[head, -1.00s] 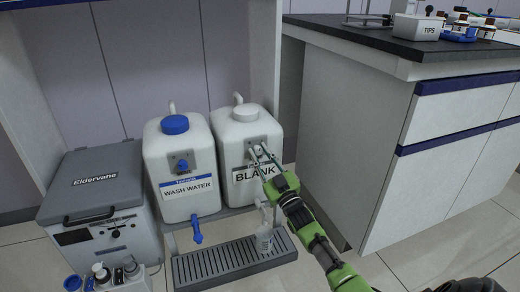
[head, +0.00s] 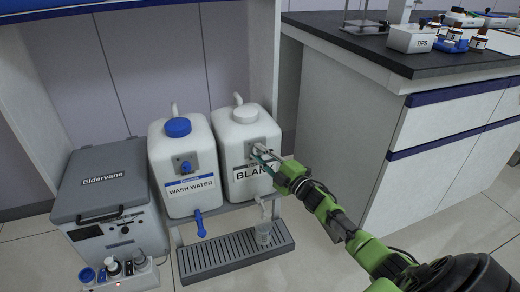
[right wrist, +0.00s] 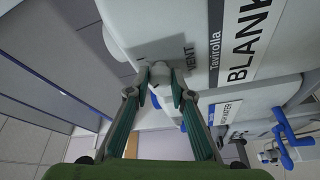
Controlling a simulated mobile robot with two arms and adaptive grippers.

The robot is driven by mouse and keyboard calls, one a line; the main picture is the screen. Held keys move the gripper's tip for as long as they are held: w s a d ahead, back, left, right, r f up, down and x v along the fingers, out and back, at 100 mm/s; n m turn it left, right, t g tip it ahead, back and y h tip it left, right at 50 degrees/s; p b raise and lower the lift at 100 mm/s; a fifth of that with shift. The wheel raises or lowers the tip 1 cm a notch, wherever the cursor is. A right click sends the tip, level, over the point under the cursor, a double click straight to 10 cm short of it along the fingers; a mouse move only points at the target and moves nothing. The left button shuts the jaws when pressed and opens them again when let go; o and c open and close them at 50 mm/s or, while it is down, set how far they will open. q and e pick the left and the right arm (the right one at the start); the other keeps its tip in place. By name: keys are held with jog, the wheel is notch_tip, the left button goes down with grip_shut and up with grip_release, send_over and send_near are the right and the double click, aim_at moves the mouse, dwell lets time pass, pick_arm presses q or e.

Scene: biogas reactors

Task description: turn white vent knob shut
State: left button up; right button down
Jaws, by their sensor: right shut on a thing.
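The BLANK jug (head: 240,135) is a white container with a white cap, standing on a rack beside the WASH WATER jug (head: 182,150). A grey plate marked VENT (right wrist: 188,50) is on its front, above the label. The white vent knob (right wrist: 158,74) sits on that plate, between the fingertips in the right wrist view. My right gripper (head: 262,155) reaches in from the right and is shut on the knob; it also shows in the right wrist view (right wrist: 160,88). The fingers hide part of the knob in the head view. My left gripper is not in view.
A beaker (head: 264,232) stands under the BLANK jug's white tap, on the drip tray (head: 215,258). The blue vent knob (head: 186,168) is to the left. A bench (head: 350,140) stands close on the right. A grey Eldervane box (head: 95,185) is at the left.

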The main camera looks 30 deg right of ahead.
jog(key=shift+n+g+p, duration=0.4)
jog(key=shift+n+p, duration=0.3)
jog(key=shift+n, duration=0.3)
jog(key=shift+f, duration=0.1)
jog(key=c, duration=1.8)
grip_release()
jog(key=shift+s, duration=0.15)
jog(key=s, duration=0.4)
jog(key=s+d, duration=0.1)
jog(key=s, duration=0.6)
jog(key=shift+s+d, duration=0.3)
jog(key=shift+d, duration=0.05)
jog(key=shift+f, duration=0.1)
